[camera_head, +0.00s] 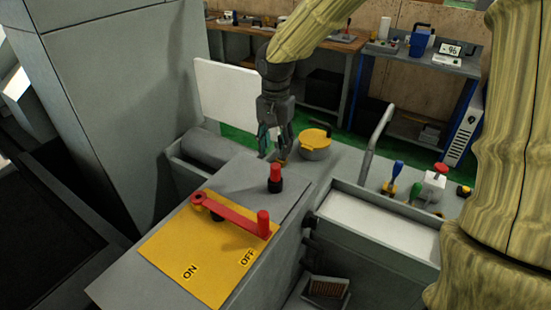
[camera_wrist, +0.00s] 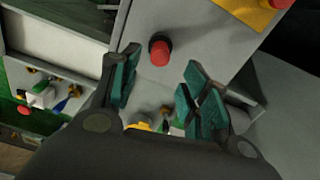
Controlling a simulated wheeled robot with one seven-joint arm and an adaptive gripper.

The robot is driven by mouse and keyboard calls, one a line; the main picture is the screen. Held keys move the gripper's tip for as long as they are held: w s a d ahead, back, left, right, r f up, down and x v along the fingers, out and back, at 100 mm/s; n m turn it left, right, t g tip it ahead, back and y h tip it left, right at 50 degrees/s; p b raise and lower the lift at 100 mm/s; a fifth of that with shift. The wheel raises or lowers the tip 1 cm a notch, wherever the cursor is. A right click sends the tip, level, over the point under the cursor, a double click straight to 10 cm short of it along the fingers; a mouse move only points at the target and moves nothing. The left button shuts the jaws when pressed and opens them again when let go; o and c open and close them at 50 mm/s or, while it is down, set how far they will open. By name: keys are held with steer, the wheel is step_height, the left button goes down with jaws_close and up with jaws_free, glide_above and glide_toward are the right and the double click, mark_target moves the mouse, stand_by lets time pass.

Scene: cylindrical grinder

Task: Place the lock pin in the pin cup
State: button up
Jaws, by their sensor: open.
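A red cylinder in a black collar (camera_head: 275,176) stands upright on the grey housing; it looks like the lock pin. In the wrist view the red cylinder (camera_wrist: 160,54) shows between my fingertips, beyond them. A round yellow container (camera_head: 315,140) stands behind it to the right; it may be the pin cup, but its inside is hard to make out. Part of something yellow (camera_wrist: 140,125) shows low in the wrist view, mostly hidden by my gripper. My gripper (camera_head: 275,152) is open and empty, pointing down above and behind the red cylinder; its teal fingers (camera_wrist: 162,68) are apart.
A yellow ON/OFF panel (camera_head: 180,260) with a red lever (camera_head: 238,220) lies in front of the cylinder. A bent metal pipe (camera_head: 374,140) rises at right beside an open tray (camera_head: 385,222). Several coloured-handled items, one blue (camera_head: 397,170), stand behind the tray. A white board (camera_head: 235,105) stands behind.

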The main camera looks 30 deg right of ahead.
steer(key=shift+r+b, duration=0.3)
steer(key=shift+r, duration=1.45)
